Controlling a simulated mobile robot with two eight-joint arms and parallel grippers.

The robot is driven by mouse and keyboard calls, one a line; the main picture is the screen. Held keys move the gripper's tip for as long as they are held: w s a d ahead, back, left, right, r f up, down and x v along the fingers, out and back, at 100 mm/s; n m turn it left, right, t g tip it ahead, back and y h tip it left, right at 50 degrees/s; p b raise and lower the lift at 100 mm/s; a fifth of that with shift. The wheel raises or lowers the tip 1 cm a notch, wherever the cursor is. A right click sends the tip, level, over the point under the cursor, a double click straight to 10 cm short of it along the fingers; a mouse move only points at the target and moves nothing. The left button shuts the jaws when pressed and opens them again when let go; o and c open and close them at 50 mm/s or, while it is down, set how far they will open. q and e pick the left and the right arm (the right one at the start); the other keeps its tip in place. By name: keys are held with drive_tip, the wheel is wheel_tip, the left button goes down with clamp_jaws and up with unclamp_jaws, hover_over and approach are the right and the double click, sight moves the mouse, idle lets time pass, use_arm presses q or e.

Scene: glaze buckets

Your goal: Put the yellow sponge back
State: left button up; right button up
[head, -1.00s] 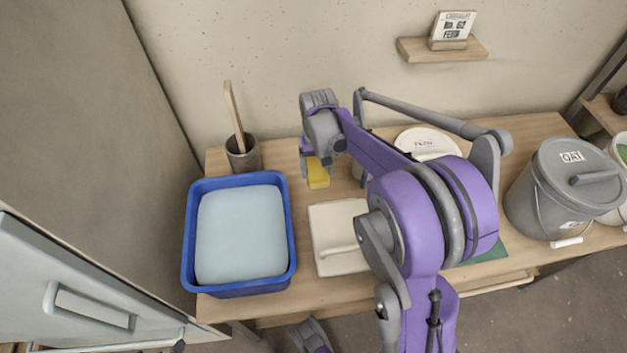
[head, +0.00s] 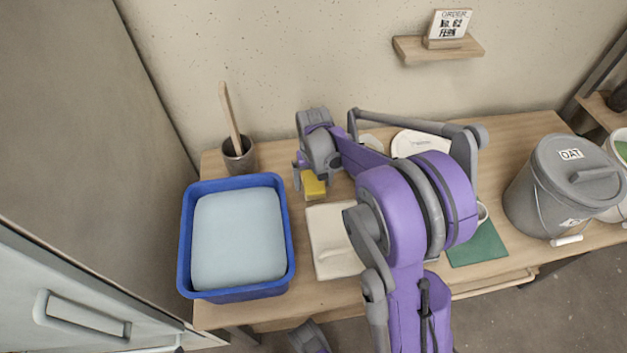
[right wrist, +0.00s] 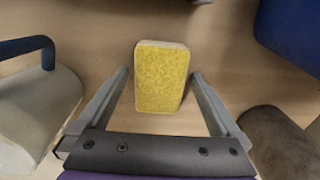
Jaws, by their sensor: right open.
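The yellow sponge (head: 314,187) lies on the wooden table, between the blue tub and my right arm. It also shows in the right wrist view (right wrist: 161,78), with its broad yellow face toward the camera and a pale edge. My right gripper (head: 313,176) is over it and open. In the right wrist view the fingers (right wrist: 160,74) stand on either side of the sponge with a gap at each side. The wrist partly hides the sponge's far edge in the head view.
The blue tub (head: 187,241) with pale contents stands left. A brown cup (head: 240,157) holding a wooden stick is behind it. A cream board (head: 327,240) lies in front of the sponge. White lidded containers (head: 410,140) are partly behind my arm. A grey OAT bucket (head: 550,200) stands right.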

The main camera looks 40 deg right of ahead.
sight(313, 182)
drive_tip(key=shift+r, duration=0.1)
wheel_tip(313, 182, up, 12)
drive_tip(key=p, duration=0.2)
drive_tip(key=shift+p, duration=0.3)
